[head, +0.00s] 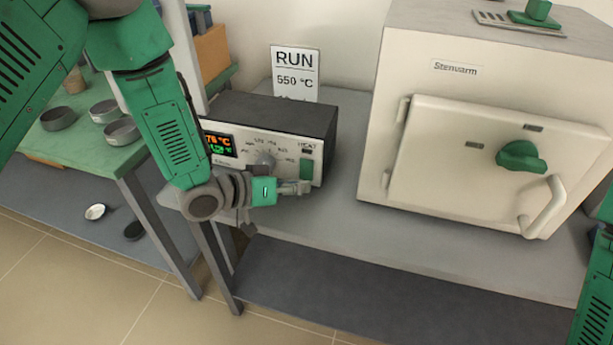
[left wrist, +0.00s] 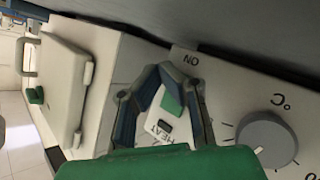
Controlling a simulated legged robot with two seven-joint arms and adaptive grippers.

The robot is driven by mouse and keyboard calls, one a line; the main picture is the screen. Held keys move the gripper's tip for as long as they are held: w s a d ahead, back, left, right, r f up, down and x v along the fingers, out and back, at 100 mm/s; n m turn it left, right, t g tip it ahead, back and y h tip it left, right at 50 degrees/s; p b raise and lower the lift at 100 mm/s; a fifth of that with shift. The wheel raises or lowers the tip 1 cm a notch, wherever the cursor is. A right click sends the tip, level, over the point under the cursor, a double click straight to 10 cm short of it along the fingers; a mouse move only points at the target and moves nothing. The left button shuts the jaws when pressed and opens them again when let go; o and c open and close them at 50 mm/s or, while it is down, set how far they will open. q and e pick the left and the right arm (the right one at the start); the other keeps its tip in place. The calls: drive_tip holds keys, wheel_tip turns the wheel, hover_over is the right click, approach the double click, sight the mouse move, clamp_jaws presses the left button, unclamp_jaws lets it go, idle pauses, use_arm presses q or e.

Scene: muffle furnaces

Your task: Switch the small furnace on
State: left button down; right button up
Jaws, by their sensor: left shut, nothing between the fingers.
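A light furnace (head: 480,130) marked Stenvarm, its door shut with a green knob (head: 521,157), stands on the grey bench. Left of it is a dark-topped control box (head: 275,118) with a lit orange and green display (head: 221,145), a grey dial (head: 265,159) and a green HEAT switch (head: 306,168). My left gripper (head: 302,187) is shut and empty, just in front of the box's lower right. In the left wrist view, the switch (left wrist: 171,103) shows between the finger links; contact cannot be told. The dial (left wrist: 265,140) is to its right. My right gripper is out of view.
A sign (head: 295,72) reading RUN 550 °C stands behind the box. A green side table (head: 80,145) with several round dishes is at left. The bench front (head: 400,235) is clear. My right arm shows at the right edge.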

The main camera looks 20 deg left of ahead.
use_arm(q)
drive_tip(key=shift+w, duration=0.2)
drive_tip(key=shift+w, duration=0.15)
drive_tip(key=shift+w, duration=0.35)
idle(0.7)
drive_tip(key=shift+s, duration=0.15)
drive_tip(key=shift+s+r+p, duration=0.1)
drive_tip(key=shift+s+p, duration=0.45)
drive_tip(key=shift+p, duration=0.05)
drive_tip(key=shift+s, duration=0.1)
